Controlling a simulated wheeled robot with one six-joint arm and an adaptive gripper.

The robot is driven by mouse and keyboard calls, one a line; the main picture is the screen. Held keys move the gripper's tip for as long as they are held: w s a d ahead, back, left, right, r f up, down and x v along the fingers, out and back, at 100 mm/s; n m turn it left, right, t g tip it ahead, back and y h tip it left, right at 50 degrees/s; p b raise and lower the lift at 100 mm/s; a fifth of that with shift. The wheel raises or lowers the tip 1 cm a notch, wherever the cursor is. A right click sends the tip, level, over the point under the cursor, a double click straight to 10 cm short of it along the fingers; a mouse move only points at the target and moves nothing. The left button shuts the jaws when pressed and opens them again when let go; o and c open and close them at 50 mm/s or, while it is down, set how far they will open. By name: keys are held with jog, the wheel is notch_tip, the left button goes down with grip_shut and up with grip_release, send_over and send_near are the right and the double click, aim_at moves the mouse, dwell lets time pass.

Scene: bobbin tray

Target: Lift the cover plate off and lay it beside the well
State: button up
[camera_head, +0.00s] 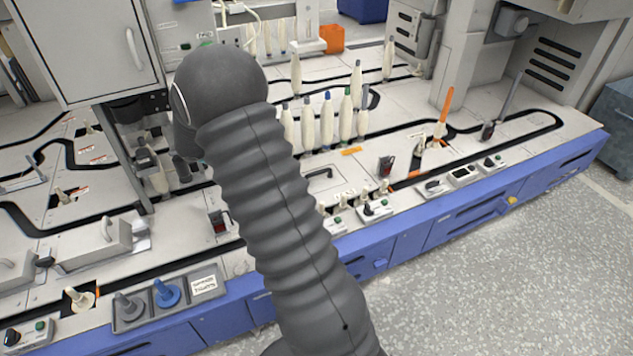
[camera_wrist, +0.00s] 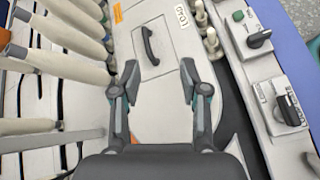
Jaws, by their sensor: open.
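The cover plate (camera_wrist: 172,62) is a pale flat panel with a black bar handle (camera_wrist: 150,45), at the top middle of the wrist view. In the head view the plate (camera_head: 325,186) lies flat in the machine top, just right of my arm, with its handle (camera_head: 319,173) showing. My gripper (camera_wrist: 160,82) is open and empty, its fingers spread over the plate area on the near side of the handle in the wrist view. My arm hides the gripper in the head view. No open well shows.
Pale bobbins (camera_head: 327,122) stand in rows behind the plate, and fill the left of the wrist view (camera_wrist: 62,62). Switch boxes (camera_wrist: 290,109) line the right side there. A small tray (camera_head: 132,318) with grey and blue pieces sits at the front left.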

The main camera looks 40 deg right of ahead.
aim_at(313, 173)
jog(key=w+d+f+n, duration=0.1)
jog(key=f, duration=0.2)
jog(key=w+f+n+h, duration=0.1)
jog(key=w+f, duration=0.1)
jog(key=f, duration=0.1)
jog(key=w+d+f+h+b, duration=0.1)
jog(key=f, duration=0.1)
jog(key=shift+w+d+f+n, duration=0.15)
jog(key=shift+d+f+n, duration=0.2)
jog(key=shift+f+n, duration=0.05)
jog(key=shift+w+d+f, duration=0.1)
jog(key=shift+w+f, duration=0.05)
jog(key=shift+f, duration=0.2)
jog(key=shift+d+f, duration=0.25)
jog(key=shift+d, duration=0.05)
jog(key=x, duration=0.8)
jog(key=shift+d+r+b, duration=0.1)
jog(key=shift+d+b, duration=0.05)
jog(key=shift+b, duration=0.15)
jog(key=x, duration=0.5)
jog(key=shift+r, duration=0.1)
grip_shut()
